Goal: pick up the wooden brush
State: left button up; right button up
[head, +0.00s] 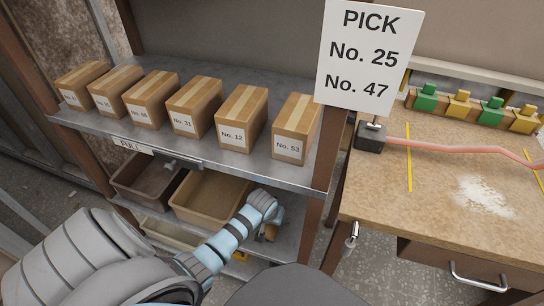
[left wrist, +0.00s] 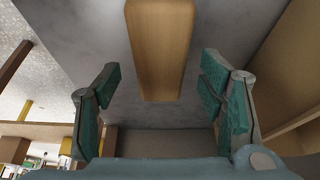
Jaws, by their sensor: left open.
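A long, plain wooden piece, which looks like the wooden brush (left wrist: 159,48), lies against a grey metal surface in the left wrist view. It runs down from the top edge to between my fingers. No bristles show. My left gripper (left wrist: 161,82) is open, with one green-padded finger on each side of the wood and a gap on both sides. In the head view my left arm reaches down to the lower shelf, and my left gripper (head: 264,236) is mostly hidden behind its wrist. I cannot make out the brush there. My right gripper is not in view.
Beside my left wrist stands a tan bin (head: 212,190), with a brown bin (head: 146,184) further left. Above is a shelf with several numbered cardboard boxes (head: 242,118). A rust-brown post (head: 316,225) and a workbench (head: 440,190) stand to the right.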

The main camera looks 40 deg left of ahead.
pick_arm(q)
jog(key=shift+b+x, duration=0.3)
jog(key=shift+x, duration=0.8)
jog(key=shift+f, duration=0.1)
jog(key=shift+s, duration=0.1)
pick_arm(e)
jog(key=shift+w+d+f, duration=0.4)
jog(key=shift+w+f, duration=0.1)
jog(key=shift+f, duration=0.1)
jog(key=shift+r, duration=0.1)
pick_arm(q)
jog(key=shift+f, duration=0.1)
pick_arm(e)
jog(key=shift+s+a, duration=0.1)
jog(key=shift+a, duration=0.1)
pick_arm(q)
jog(key=shift+c, duration=0.8)
jog(key=c, duration=1.2)
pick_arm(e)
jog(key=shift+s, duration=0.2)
pick_arm(q)
jog(key=shift+o, duration=0.2)
